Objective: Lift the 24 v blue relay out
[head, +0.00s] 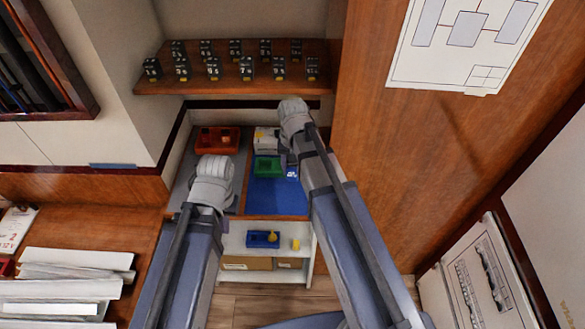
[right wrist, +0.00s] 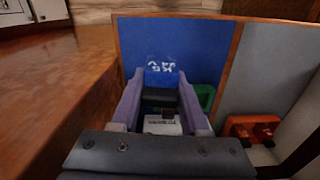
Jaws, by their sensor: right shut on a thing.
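In the right wrist view my right gripper (right wrist: 160,90) is shut on a small block with a bright blue top (right wrist: 161,79) and a dark side, which looks like the blue relay. White marking shows just beyond it; I cannot tell whether it is on the block or the blue surface behind. In the head view my right gripper's fingers are mostly hidden behind its own arm, over the blue bay (head: 275,197). My left gripper (head: 214,168) is at the left of the bay, its fingers hidden by its wrist.
A green tray (head: 267,167), a red-orange tray (head: 217,140) and a white box (head: 266,139) lie near the bay. Black numbered blocks stand on the upper shelf (head: 230,86). Below is a small blue tray (head: 262,240). A wooden panel (head: 430,150) stands close on the right.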

